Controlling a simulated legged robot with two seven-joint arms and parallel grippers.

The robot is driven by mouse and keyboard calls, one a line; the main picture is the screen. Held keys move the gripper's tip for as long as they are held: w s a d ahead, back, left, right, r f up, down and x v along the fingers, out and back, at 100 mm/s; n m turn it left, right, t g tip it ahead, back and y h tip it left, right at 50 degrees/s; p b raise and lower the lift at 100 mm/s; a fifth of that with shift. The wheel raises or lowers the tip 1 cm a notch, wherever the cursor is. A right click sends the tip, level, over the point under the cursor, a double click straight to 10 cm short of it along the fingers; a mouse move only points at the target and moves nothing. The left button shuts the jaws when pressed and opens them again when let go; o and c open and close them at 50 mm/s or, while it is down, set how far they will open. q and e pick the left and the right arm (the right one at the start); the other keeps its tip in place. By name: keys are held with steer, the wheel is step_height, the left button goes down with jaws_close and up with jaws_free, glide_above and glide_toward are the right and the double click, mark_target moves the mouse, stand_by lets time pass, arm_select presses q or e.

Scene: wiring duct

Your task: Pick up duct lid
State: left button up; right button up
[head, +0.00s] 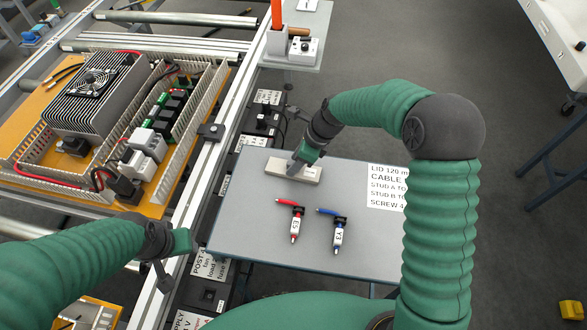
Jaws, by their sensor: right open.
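The duct lid (308,174), a short pale grey-beige strip, lies flat on the grey side table near its far left edge. My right gripper (293,168) is open and points down at the middle of the lid, hiding part of it. I cannot tell whether its fingers touch the lid. My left gripper (170,272) hangs by the rail at the left of the table, away from the lid. Its fingers are too unclear to tell how far apart they are.
A red cable piece (294,225) and a blue one (338,234), both tagged, lie on the table (255,225) nearer me. A printed label (387,186) is at its right. An orange panel with slotted wiring ducts (200,100) and a finned unit (92,90) stands at left.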

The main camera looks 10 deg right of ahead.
steer(key=shift+s+r, duration=0.15)
steer(key=shift+c, duration=1.2)
jaws_close()
